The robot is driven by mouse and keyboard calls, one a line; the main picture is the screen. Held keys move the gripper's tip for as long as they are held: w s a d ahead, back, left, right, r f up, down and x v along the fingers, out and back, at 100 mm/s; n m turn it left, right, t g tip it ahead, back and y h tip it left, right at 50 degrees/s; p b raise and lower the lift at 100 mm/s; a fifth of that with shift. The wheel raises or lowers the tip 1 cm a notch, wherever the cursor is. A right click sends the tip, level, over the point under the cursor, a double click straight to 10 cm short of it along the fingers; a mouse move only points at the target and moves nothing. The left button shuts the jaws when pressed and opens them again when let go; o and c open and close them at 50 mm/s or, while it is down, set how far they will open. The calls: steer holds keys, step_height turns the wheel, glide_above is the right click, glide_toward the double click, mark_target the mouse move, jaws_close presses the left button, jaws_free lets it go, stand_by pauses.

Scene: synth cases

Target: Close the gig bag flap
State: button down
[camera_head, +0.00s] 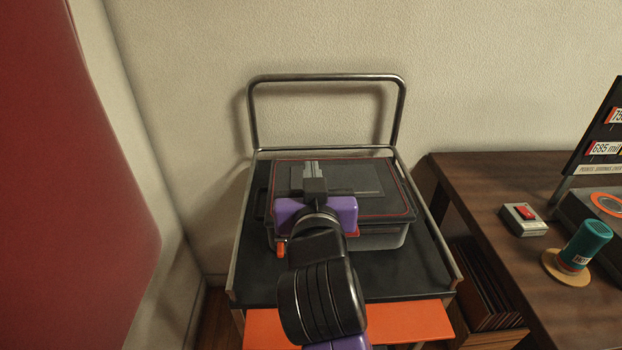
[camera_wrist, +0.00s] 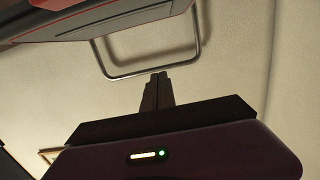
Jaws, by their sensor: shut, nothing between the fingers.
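The gig bag (camera_head: 385,241) is a grey, box-like case on a cart. Its dark flap (camera_head: 388,203) with red edging lies over the top, roughly level; I cannot tell whether its front edge is fully flush, as my arm covers part of it. My gripper (camera_head: 312,167) is shut and empty, and appears over the flap in the head view. In the wrist view, which looks upside down, the shut fingers (camera_wrist: 157,85) are apart from the bag, whose red and dark edge (camera_wrist: 100,22) crosses the top left.
The cart (camera_head: 260,268) has a dark top, a raised metal handle (camera_head: 327,77) at the back and an orange lower shelf (camera_head: 405,325). A wooden table at right holds a red-button box (camera_head: 524,218) and a teal cylinder (camera_head: 586,245). A red panel (camera_head: 75,190) stands at left.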

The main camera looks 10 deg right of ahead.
step_height(320, 180, down, 8)
steer(key=s+t+b, duration=0.2)
steer(key=t+b, duration=0.1)
steer(key=b, duration=1.1)
steer(key=shift+s+a+r+t+h, duration=0.2)
steer(key=shift+s+a+t+h, duration=0.1)
steer(key=shift+t+h, duration=0.1)
steer(key=shift+b, duration=0.3)
